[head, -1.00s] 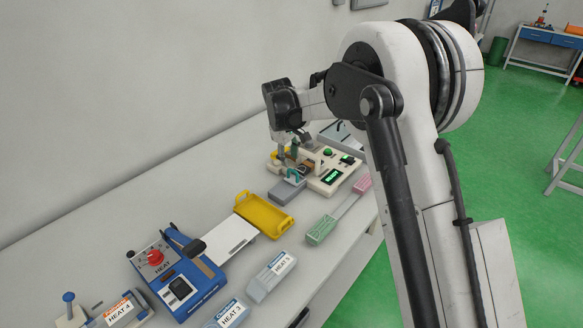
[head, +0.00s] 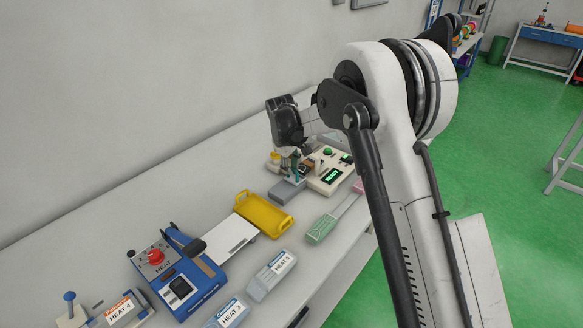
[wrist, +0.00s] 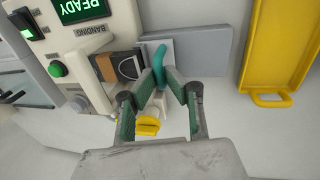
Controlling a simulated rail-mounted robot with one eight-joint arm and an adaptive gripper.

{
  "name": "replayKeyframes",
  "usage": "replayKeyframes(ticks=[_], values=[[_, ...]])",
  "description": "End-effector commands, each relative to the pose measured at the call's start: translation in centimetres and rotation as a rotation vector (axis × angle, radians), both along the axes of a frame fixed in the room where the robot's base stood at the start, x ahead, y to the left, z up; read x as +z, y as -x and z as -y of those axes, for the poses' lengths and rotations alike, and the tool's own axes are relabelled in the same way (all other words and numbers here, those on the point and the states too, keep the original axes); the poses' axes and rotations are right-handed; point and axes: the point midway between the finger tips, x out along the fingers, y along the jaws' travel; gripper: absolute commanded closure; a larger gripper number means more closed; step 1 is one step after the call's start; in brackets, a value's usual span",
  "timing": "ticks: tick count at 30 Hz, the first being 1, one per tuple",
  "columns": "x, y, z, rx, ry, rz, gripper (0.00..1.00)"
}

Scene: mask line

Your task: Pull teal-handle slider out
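The teal handle (wrist: 159,57) stands up from a light plate in front of the banding machine in the wrist view. A flat grey slider (wrist: 195,48) extends to its right; in the head view the grey slider (head: 286,191) lies at the machine's front. My gripper (wrist: 160,76) points down at the handle, with one green-padded finger on each side of it. The fingers look open, with a narrow gap around the handle; I cannot tell whether either pad touches it. In the head view my gripper (head: 294,166) hides most of the handle.
The cream banding machine (head: 333,176) has a lit READY display and green button. A yellow tray (head: 265,222) lies near the slider. A blue HEAT press (head: 178,275), labelled boxes and a green-pink tool (head: 322,229) share the bench. The wall runs behind.

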Motion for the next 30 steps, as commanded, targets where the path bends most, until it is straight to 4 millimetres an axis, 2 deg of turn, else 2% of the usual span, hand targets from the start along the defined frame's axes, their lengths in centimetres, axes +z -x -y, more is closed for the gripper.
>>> replayKeyframes(ticks=[10,21,30], values=[[0.0,0.2,-0.2,0.001,0.000,0.001,1.00],[-0.1,5.5,-4.4,0.003,-0.001,0.001,1.00],[0.0,6.4,-5.0,0.001,-0.001,0.000,1.00]])
